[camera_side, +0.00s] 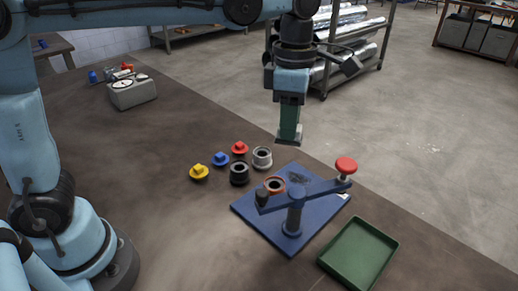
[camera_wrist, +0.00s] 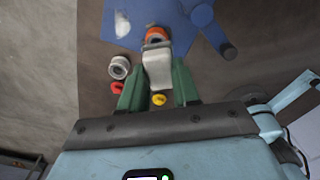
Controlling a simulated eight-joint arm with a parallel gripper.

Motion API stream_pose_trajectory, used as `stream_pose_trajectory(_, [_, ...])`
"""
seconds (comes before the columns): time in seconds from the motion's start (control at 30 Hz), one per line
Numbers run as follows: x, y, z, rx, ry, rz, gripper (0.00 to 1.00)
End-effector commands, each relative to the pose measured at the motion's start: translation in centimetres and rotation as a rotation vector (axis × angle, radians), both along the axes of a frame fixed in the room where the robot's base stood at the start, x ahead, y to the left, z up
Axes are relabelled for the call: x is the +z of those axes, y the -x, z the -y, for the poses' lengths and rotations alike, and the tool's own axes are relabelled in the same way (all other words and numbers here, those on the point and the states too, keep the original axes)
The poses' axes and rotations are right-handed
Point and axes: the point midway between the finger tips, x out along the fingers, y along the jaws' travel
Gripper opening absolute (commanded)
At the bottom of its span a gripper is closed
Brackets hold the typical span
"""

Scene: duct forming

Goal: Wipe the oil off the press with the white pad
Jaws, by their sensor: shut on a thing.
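The press has a blue base plate (camera_side: 262,229), a blue post and a lever with a red knob (camera_side: 346,165). A dark oil patch (camera_side: 298,178) lies on the plate's far part; a pale, shiny patch (camera_wrist: 122,22) shows on the plate in the wrist view. A red-orange ring (camera_side: 274,184) sits on the press beside the patch. My gripper (camera_side: 289,130) has green fingers and hangs above the plate's far edge, clear of it. It is shut on the white pad (camera_wrist: 157,68), seen between the fingers in the wrist view. The pad's underside is hidden.
Yellow (camera_side: 199,172), blue (camera_side: 220,159) and red (camera_side: 240,148) knobbed pieces, a black ring (camera_side: 239,174) and a grey ring (camera_side: 262,157) stand left of the press. A green tray (camera_side: 327,262) lies right of it. The table's left front is clear.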

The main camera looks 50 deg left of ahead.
Motion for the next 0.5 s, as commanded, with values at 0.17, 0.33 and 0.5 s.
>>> stream_pose_trajectory(0.17, [-1.2, -4.8, -3.0, 0.120, 0.000, 0.000, 0.07])
stream_pose_trajectory(0.33, [-2.4, -7.8, -5.5, 0.200, 0.000, 0.000, 0.07])
stream_pose_trajectory(0.5, [-4.5, -8.9, -6.5, 0.231, 0.000, 0.000, 0.07])
